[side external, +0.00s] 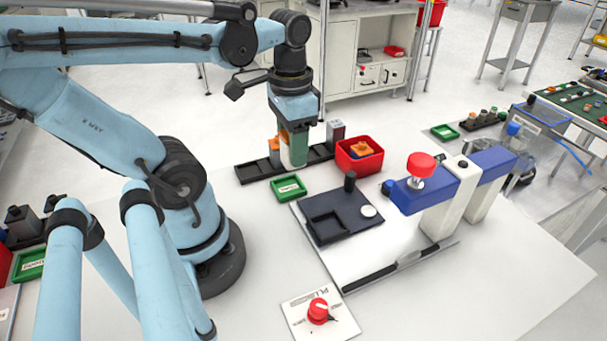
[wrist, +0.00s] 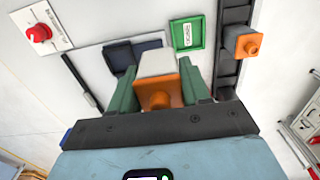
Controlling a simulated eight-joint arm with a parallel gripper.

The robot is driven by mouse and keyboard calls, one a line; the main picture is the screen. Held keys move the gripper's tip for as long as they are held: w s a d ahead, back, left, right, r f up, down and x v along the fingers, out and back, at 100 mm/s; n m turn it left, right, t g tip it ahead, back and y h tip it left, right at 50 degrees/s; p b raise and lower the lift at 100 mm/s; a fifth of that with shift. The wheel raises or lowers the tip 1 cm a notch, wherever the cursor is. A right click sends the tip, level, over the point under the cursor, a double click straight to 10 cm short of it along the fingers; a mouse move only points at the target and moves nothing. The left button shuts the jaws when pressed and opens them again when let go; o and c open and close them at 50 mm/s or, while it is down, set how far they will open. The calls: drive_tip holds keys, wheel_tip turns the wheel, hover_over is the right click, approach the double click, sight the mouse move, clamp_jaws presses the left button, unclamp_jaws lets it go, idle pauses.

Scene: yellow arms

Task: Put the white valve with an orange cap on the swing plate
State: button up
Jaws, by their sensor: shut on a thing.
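My gripper (side external: 293,162) is shut on the white valve with an orange cap. In the wrist view the valve's white body (wrist: 158,62) and orange cap (wrist: 160,92) sit between the green fingers. In the side view the fingers mostly hide the valve, which is above or near the black rack; I cannot tell whether it touches it. The swing plate, seemingly the dark plate (side external: 362,222) with a square recess, lies on the table to the right and nearer the camera. It shows partly behind the valve in the wrist view (wrist: 119,57).
A black rack (side external: 254,171) holds another orange-capped piece (wrist: 247,44) and a grey block (side external: 335,131). A red bin (side external: 372,163) with an orange part stands right of it. A green tray (side external: 289,187) lies in front. A blue-and-white press (side external: 450,190) stands right; a red knob (side external: 318,310) is in front.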

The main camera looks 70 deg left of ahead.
drive_tip(key=s+d+r, duration=0.1)
drive_tip(key=s+d, duration=0.1)
drive_tip(key=d, duration=0.7)
drive_tip(key=s+d, duration=0.2)
drive_tip(key=d, duration=0.7)
drive_tip(key=w+a+f, duration=0.2)
drive_tip(key=a, duration=0.1)
drive_tip(key=w+a+f, duration=0.2)
drive_tip(key=a, duration=0.1)
drive_tip(key=w+a+f, duration=0.3)
drive_tip(key=shift+w, duration=0.1)
drive_tip(key=shift+f, duration=1.95)
drive_tip(key=shift+f, duration=0.15)
drive_tip(key=o, duration=1.1)
